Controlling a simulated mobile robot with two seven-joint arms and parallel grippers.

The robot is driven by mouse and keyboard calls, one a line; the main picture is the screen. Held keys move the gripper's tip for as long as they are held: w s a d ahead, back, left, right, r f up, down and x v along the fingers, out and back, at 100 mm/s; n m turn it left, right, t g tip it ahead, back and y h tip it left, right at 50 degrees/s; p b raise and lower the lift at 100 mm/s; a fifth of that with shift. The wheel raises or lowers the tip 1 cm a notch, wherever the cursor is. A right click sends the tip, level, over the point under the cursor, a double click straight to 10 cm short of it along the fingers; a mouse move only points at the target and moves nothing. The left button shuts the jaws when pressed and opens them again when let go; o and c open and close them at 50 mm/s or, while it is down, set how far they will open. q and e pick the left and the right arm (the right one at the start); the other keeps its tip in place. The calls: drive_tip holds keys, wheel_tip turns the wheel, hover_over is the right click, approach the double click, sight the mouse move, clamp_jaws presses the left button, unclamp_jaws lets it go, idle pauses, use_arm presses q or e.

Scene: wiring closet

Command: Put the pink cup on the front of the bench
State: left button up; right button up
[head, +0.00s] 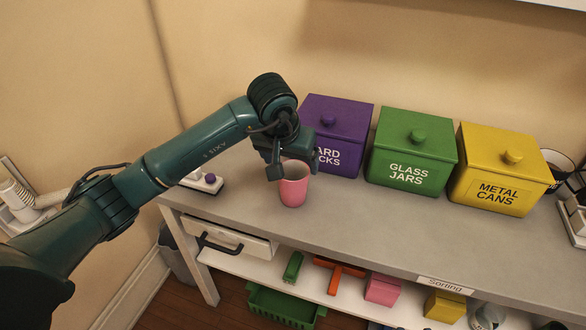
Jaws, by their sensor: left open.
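The pink cup (293,189) stands upright on the grey bench (370,232), left of the middle and near its front edge. My left gripper (290,168) is over the cup, with its fingers pointing down around the cup's rim. The gripper is open. One finger shows at the left of the rim and the other at the right. I cannot tell whether either finger touches the cup. My right gripper is not in view.
A purple box (337,118), a green box (413,145) and a yellow box (500,170) stand along the back of the bench. A white switch box (203,182) lies at the left end. A shelf below holds blocks. The front middle of the bench is clear.

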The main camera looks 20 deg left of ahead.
use_arm(q)
drive_tip(key=v, duration=0.5)
drive_tip(key=s+d+f+n+g+h, duration=0.45)
drive_tip(key=s+d+h, duration=0.45)
drive_tip(key=d, duration=0.5)
drive_tip(key=s+d+r+n+h, duration=0.6)
drive_tip(key=s+r+n+h, duration=0.15)
drive_tip(key=n+h, duration=0.45)
drive_tip(key=w+a+f+n+t+y, duration=0.1)
drive_tip(key=w+a+n+t+y, duration=0.2)
drive_tip(key=n+t, duration=0.95)
drive_tip(key=a+f+n+t+y, duration=0.2)
drive_tip(key=a+n+t+y, duration=0.3)
drive_tip(key=n, duration=1.4)
drive_tip(key=s+a+f+n+g+y, duration=0.2)
drive_tip(key=s+a+f+n+y, duration=0.2)
drive_tip(key=f+n, duration=0.5)
drive_tip(key=s+a+f+n+g+y, duration=0.3)
drive_tip(key=f+n, duration=0.6)
drive_tip(key=n, duration=0.4)
drive_tip(key=shift+s+a+y, duration=0.35)
drive_tip(key=shift+a+y, duration=0.25)
drive_tip(key=shift+y, duration=0.2)
